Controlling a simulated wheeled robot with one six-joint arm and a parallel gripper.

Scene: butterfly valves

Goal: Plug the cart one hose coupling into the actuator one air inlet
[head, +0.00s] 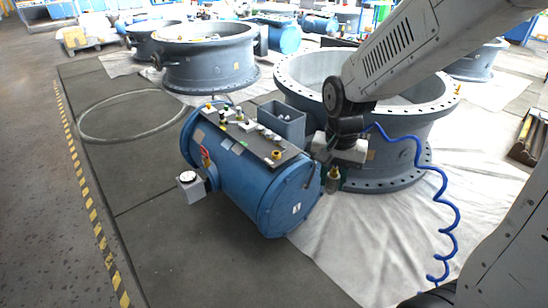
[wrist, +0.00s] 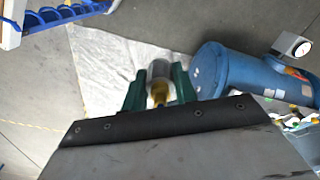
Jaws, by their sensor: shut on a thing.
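The blue actuator (head: 245,185) lies on its side on the floor beside a grey valve body. It also shows in the wrist view (wrist: 240,75). My gripper (head: 333,181) is by the actuator's right end, apart from it as far as I can tell. In the wrist view its green fingers (wrist: 158,92) are shut on a grey and brass hose coupling (wrist: 158,85). A blue coiled hose (head: 418,165) hangs from my wrist toward the lower right. I cannot tell which fitting is the air inlet.
A large flanged valve body (head: 385,150) stands close behind my gripper. Floor in front is clear.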

